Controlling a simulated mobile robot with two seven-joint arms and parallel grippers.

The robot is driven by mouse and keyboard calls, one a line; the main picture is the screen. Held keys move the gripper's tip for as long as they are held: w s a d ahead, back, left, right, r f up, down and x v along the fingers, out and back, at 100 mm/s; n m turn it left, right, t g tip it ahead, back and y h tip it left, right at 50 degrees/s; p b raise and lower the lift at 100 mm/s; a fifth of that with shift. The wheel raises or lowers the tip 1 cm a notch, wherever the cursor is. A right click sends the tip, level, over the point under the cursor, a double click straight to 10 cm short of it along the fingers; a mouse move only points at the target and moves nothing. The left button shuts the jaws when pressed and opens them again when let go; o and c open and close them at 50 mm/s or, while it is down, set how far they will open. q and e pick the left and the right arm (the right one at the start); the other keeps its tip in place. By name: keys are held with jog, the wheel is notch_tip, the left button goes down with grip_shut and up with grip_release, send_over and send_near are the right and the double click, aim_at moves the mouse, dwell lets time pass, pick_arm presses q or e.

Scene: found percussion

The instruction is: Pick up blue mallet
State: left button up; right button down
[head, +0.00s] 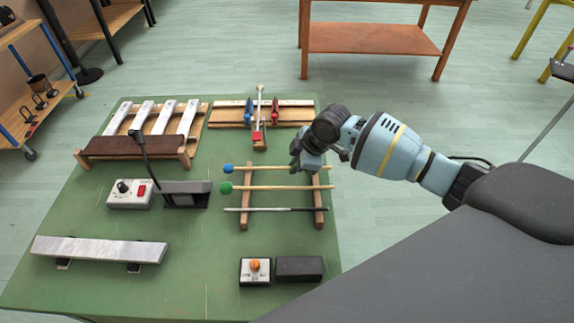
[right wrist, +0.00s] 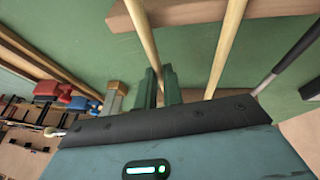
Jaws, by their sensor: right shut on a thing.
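The blue mallet (head: 250,168) has a blue ball head at the left end of a pale wooden stick. It lies across a wooden rack (head: 319,220), above the green mallet (head: 265,188) and a thin metal rod (head: 260,209). My right gripper (head: 307,165) is low at the right part of the blue mallet's stick. In the right wrist view my right gripper (right wrist: 158,88) is shut on this stick (right wrist: 147,45), with the fingers on either side. Whether the stick is clear of the rack is hard to tell. My left gripper is not in view.
The green table (head: 195,240) also holds white bars on a wooden frame (head: 150,115), a wooden stand with red and blue clamps (head: 222,114), a control box (head: 130,194), a metal bar (head: 100,249) and a box with an orange knob (head: 255,270).

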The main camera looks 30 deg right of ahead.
jog(key=shift+r, duration=0.4)
notch_tip(320, 180, up, 2)
jog(key=shift+r, duration=0.15)
jog(key=s+a+r+p, duration=0.1)
jog(key=s+a, duration=1)
jog(key=shift+s+r, duration=0.3)
jog(key=shift+s, duration=0.1)
